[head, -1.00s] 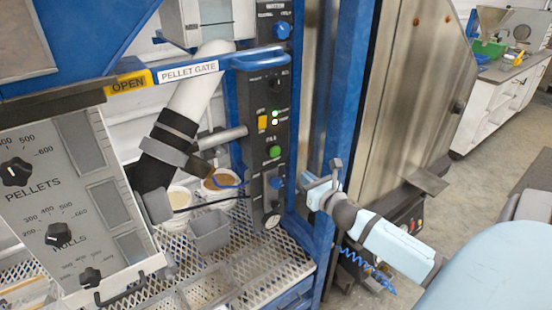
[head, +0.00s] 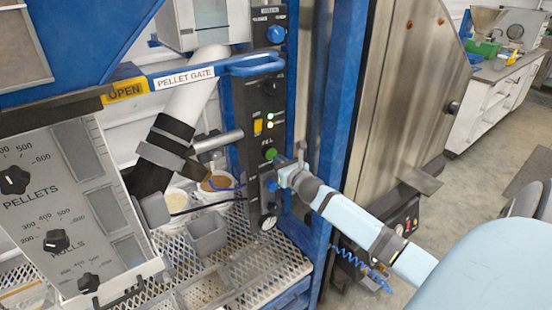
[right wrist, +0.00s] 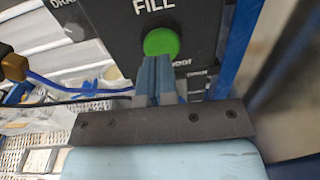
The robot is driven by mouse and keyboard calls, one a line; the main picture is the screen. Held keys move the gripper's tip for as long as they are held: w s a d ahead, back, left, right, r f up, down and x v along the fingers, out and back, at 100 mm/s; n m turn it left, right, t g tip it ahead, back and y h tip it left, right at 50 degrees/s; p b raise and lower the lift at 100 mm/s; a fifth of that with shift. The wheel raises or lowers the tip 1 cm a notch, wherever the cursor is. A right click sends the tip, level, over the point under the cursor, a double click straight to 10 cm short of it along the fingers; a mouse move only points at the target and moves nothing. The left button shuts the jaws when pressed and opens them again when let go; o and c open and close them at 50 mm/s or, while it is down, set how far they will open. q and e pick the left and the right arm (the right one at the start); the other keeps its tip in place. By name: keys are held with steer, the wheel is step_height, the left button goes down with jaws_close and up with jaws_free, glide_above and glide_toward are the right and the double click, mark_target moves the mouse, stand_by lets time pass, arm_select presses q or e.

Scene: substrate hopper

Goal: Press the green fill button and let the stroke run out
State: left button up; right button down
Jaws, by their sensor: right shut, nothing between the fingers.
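The green fill button (head: 270,154) sits on a black control panel (head: 262,100) on the blue post. In the right wrist view the green button (right wrist: 161,42) shows large and round under the word FILL. My right gripper (head: 280,166) is shut and empty. In the right wrist view its closed fingertips (right wrist: 155,62) lie at the lower edge of the button and cover part of it. I cannot tell whether they touch it. My left gripper is not in view.
A grey bin (head: 207,235) stands on the mesh shelf at lower left. A blue upright (head: 343,110) stands just right of the panel. Open floor (head: 470,190) lies to the right.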

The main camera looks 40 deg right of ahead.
steer(key=shift+w+d, duration=0.2)
steer(key=shift+w, duration=0.7)
